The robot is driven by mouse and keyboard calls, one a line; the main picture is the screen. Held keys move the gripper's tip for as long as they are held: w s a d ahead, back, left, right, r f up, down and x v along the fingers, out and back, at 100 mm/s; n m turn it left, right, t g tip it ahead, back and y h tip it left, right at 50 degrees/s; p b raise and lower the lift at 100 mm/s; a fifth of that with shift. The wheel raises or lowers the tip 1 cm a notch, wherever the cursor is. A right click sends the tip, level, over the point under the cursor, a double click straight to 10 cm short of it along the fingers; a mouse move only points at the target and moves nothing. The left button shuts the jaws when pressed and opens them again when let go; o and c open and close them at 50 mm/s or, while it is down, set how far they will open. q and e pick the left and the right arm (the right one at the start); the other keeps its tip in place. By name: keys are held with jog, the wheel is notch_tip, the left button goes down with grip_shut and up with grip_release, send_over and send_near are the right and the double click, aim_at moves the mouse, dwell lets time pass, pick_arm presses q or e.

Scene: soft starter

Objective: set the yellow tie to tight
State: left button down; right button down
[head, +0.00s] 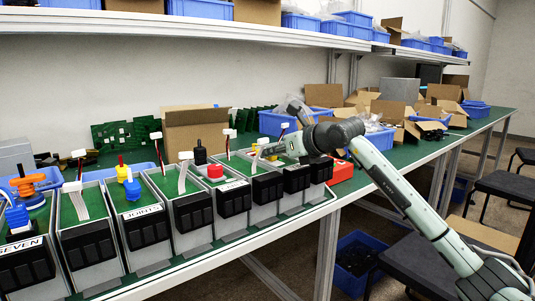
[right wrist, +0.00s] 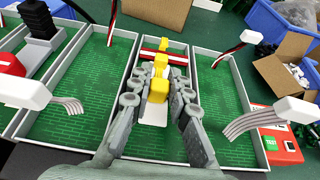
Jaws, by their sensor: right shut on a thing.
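The yellow tie (right wrist: 159,86) stands in a green-floored bin in the right wrist view, beside red and white strips (right wrist: 150,55) and above a white base (right wrist: 153,114). In the head view only a small bit of yellow (head: 263,141) shows by the fingers. My right gripper (head: 270,150) reaches into this bin from the right. Its two fingers (right wrist: 159,84) are shut on the yellow tie, one on each side. The fingers hide part of the tie, so its exact setting is hard to tell. My left gripper is in neither view.
A row of grey bins with black fronts (head: 190,212) lines the bench's front edge. White plugs on cables (right wrist: 25,92) stand up on both sides of the gripper. A red box (right wrist: 277,138) is just to the right. Cardboard boxes (head: 195,131) and blue trays stand behind.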

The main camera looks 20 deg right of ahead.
jog(key=shift+s, duration=0.15)
jog(key=shift+d, duration=0.1)
jog(key=c, duration=1.4)
grip_release()
jog(key=shift+s, duration=0.1)
jog(key=v, duration=1.2)
